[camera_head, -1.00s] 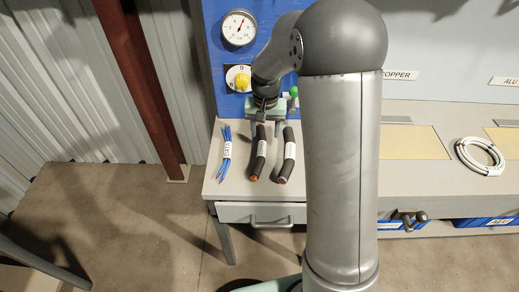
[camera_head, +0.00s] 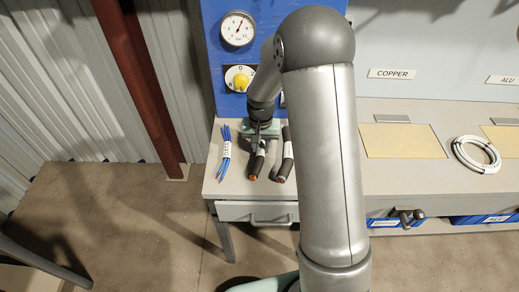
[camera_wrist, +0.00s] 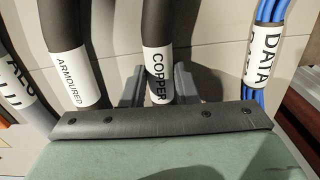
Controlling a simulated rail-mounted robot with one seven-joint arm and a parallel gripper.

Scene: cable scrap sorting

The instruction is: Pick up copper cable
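The copper cable (camera_head: 257,168) is a thick black cable with an orange-brown end, lying on the grey bench. In the wrist view the copper cable (camera_wrist: 159,30) bears a white COPPER label. My gripper (camera_head: 260,135) is low over its far part. In the wrist view my gripper's (camera_wrist: 158,90) two dark fingers stand on either side of the cable at the label, apparently open. Contact with the cable cannot be made out. The fingertips are partly hidden by the gripper body.
The armoured cable (camera_head: 286,166) lies close beside it; blue data cables (camera_head: 225,155) lie on its other side. Another labelled cable (camera_wrist: 17,88) shows at the wrist view's left edge. A white coil (camera_head: 477,154) lies on the right bench. A gauge panel (camera_head: 240,72) stands behind.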

